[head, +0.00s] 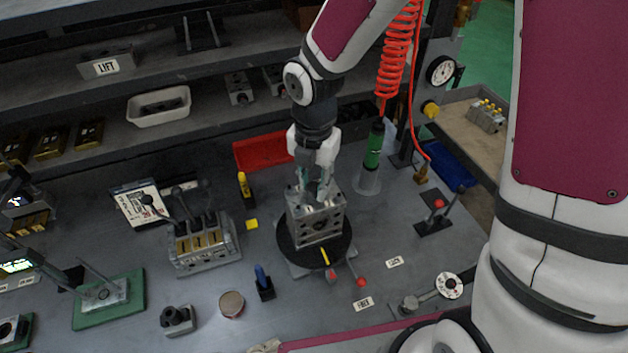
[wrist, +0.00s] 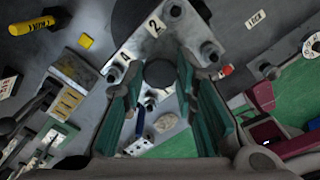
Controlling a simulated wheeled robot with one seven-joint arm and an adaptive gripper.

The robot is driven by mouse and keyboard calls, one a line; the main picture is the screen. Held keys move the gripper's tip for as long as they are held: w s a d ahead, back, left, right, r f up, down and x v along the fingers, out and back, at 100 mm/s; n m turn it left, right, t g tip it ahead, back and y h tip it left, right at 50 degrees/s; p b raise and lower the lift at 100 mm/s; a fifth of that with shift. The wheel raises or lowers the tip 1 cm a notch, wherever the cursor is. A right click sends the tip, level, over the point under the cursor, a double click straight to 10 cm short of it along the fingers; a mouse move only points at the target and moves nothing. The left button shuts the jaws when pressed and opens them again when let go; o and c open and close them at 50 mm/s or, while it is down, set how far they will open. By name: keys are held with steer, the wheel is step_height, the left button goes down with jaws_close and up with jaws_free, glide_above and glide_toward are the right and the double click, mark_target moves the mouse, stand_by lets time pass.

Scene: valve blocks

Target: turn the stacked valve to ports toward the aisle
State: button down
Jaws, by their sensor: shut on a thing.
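The stacked valve (head: 318,226) is a grey metal block standing upright on a black round turntable (head: 287,246). Its side facing the head camera shows a dark round port and bolt holes. In the wrist view, green-padded fingers (wrist: 160,82) stand either side of the dark round part. The exact contact points are partly hidden.
A lever valve bank (head: 204,245) stands to the left, a blue-handled piece (head: 263,282) front left. A red tray (head: 264,151) lies behind, and a green cylinder (head: 374,146) stands back right.

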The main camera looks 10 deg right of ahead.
steer(key=c, duration=1.3)
jaws_free()
steer(key=shift+r, duration=0.1)
step_height(320, 180, up, 12)
steer(key=shift+f, duration=0.1)
